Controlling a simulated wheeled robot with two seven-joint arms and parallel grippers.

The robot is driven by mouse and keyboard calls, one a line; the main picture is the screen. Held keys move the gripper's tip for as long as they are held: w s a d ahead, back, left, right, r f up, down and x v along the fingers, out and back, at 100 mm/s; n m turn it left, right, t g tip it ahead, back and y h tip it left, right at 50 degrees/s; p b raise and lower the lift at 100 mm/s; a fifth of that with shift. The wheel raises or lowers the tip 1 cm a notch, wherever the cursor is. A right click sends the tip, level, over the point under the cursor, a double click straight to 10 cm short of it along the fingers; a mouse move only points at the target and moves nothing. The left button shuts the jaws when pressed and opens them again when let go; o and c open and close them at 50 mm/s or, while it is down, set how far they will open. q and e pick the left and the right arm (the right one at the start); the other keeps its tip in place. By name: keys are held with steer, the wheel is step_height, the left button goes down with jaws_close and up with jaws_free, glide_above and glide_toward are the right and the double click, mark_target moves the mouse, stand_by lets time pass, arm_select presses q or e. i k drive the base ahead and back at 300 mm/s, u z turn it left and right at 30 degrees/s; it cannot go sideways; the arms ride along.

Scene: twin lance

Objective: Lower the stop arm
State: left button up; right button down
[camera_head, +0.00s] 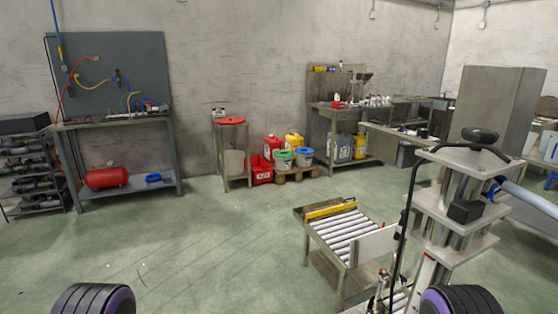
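A yellow bar (330,210) lies across the far end of a short roller conveyor (340,232) right of centre. It may be the stop arm, but I cannot tell for sure. It looks level, just above or on the frame; I cannot tell which. A pale upright machine (462,205) with stacked plates, posts and a black knob on top stands right of the conveyor and hides part of it. Neither gripper is in view. Only two dark rounded parts with purple rims, probably my arms, show at the bottom edge.
A workbench (115,126) with a grey hose board stands at the back left, beside a dark shelf rack (35,165). A small stand (232,155), red and yellow cans and a second bench (350,110) line the wall. The green floor in the middle is clear.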

mark_target(405, 242)
steer(key=u, duration=0.55)
steer(key=i, duration=3.95)
steer(key=z, duration=4.7)
steer(key=i, duration=0.5)
steer(key=z, duration=0.05)
